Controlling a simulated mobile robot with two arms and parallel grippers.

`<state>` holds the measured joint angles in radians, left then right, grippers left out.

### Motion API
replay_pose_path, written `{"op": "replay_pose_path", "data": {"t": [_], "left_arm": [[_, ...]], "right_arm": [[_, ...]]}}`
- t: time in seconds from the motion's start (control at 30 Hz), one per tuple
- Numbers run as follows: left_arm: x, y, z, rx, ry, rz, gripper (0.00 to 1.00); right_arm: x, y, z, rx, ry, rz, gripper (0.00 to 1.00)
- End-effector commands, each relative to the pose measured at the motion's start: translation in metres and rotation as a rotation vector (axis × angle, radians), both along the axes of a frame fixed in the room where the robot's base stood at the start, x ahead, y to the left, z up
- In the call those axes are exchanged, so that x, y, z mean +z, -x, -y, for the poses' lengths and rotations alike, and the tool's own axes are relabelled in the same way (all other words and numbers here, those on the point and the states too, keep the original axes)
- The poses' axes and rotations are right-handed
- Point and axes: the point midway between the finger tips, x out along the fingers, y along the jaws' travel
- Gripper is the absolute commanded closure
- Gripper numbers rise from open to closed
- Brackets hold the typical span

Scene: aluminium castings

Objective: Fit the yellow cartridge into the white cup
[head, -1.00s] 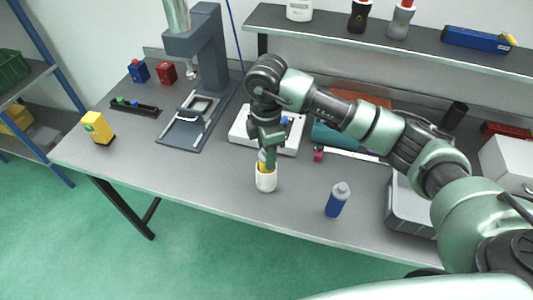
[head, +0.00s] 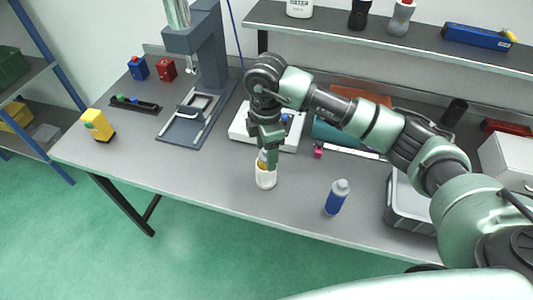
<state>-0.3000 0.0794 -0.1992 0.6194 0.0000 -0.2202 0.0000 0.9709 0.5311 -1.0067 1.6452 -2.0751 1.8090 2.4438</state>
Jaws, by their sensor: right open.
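The white cup (head: 266,180) stands upright on the grey bench, near the middle of its front half. The yellow cartridge (head: 262,164) shows as a small yellow patch at the cup's mouth. Its lower part is hidden by the cup wall, and my right gripper covers some of the top, so I cannot tell how deep it sits. My right gripper (head: 269,158) points down over the cup with its jaws open, close around the cartridge top. My left gripper is not in the view.
A blue bottle (head: 337,197) stands to the right of the cup, with a grey bin (head: 408,210) beyond it. A white tray (head: 240,126) lies behind the gripper. A dark press (head: 208,60) and a yellow block (head: 97,125) stand to the left.

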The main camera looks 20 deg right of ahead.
Motion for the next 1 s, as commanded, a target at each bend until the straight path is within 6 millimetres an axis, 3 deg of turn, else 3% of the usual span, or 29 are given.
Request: {"op": "replay_pose_path", "data": {"t": [0.3,0.5,1.0], "left_arm": [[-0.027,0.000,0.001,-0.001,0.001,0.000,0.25],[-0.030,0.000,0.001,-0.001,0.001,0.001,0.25],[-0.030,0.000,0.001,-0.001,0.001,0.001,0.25]], "right_arm": [[0.064,-0.001,-0.001,0.002,-0.001,0.008,0.40],[0.098,-0.001,0.000,0.001,0.001,0.006,0.40],[0.108,0.000,0.000,0.000,0.000,0.001,0.40]]}}
